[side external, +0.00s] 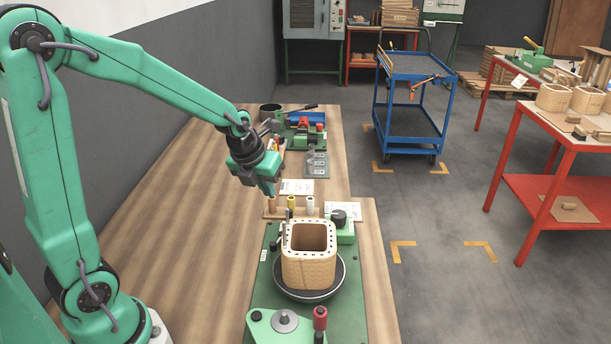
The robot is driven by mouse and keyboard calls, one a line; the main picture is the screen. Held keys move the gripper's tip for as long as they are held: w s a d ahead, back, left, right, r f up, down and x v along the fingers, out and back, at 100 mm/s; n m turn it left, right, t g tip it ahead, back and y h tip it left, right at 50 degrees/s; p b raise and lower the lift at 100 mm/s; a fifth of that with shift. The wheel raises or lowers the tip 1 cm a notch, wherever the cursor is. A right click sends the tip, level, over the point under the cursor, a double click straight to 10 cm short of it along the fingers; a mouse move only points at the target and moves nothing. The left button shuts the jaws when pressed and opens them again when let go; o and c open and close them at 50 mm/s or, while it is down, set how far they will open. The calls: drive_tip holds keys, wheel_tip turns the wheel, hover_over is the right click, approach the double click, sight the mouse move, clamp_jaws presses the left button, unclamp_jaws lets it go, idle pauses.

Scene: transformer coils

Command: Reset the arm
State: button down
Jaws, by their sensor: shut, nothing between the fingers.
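My green arm reaches from the left over the wooden workbench (165,235). My gripper (268,192) points down above the bench, behind and a little left of the tan coil former. It is shut and holds nothing. The coil former (309,262) is a square, hollow, woven-looking piece with small holes around its rim. It sits upright on a dark round turntable (322,294) on a green base plate (268,290). My gripper is apart from the former.
A rack with several spools (310,206) stands just below my gripper. A green box with a black knob (339,218) is beside the former. A green vise-like tool (305,139) lies at the back. The bench's left side is clear. A blue cart (412,122) stands apart.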

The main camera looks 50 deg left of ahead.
drive_tip(key=s+d+r+n, duration=0.2)
drive_tip(key=s+n, duration=0.3)
drive_tip(key=n, duration=0.5)
drive_tip(key=s+d+r+n, duration=0.2)
drive_tip(key=s+r+n, duration=0.3)
drive_tip(key=n, duration=0.5)
drive_tip(key=s+d+r+n+t, duration=0.1)
drive_tip(key=s+d+r+n, duration=0.1)
drive_tip(key=s+n, duration=0.5)
drive_tip(key=r+n, duration=0.1)
drive_tip(key=n, duration=0.3)
drive_tip(key=shift+s+d+r+h, duration=0.25)
drive_tip(key=shift+d+h, duration=0.1)
drive_tip(key=shift+h, duration=0.05)
